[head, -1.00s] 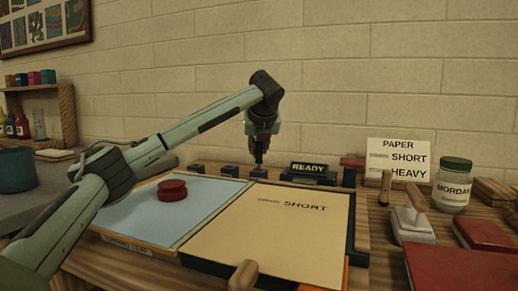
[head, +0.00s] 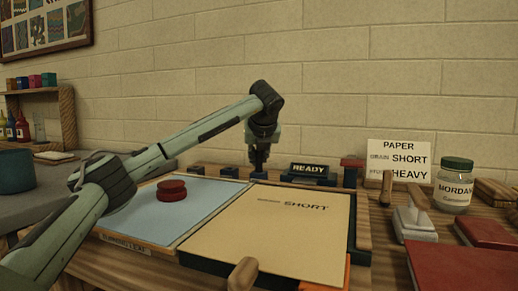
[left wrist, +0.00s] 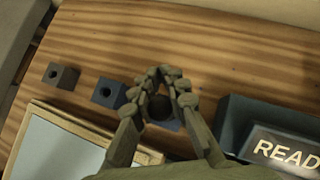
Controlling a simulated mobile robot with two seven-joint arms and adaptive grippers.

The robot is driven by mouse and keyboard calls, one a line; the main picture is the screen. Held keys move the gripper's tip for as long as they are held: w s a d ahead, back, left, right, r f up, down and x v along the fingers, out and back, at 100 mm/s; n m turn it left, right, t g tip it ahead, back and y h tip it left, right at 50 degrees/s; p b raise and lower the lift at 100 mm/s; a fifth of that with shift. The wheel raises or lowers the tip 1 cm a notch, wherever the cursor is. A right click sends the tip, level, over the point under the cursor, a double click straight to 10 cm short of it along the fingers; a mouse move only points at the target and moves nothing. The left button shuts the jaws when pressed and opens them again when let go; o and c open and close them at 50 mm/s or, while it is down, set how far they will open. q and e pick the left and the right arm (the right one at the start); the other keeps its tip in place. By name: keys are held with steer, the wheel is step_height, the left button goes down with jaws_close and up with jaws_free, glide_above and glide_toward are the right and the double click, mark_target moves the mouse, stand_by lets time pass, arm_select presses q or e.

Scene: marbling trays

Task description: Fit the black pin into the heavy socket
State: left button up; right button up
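My left gripper (head: 259,166) points down just above the blue block (head: 259,174) nearest the READY sign. In the left wrist view its fingers (left wrist: 160,78) come together around a dark round thing (left wrist: 158,107), which looks like the black pin seen end-on. That block (left wrist: 172,123) shows partly beneath it, and the fingers hide most of its top. I cannot tell whether the pin's tip is in a hole. Two more blocks with round holes stand in a row to the left, one blue (left wrist: 108,93) and one greyer (left wrist: 62,75). No block label is readable. My right gripper is out of view.
The READY sign (head: 308,169) stands close right of the gripper. A blue tray (head: 212,190) with a red knob (head: 172,190) and a tray marked SHORT (head: 285,225) lie in front. A PAPER card (head: 408,149) and jar (head: 456,178) stand at right.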

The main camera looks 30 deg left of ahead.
arm_select(q)
steer(key=o, duration=0.5)
steer(key=v, duration=1.2)
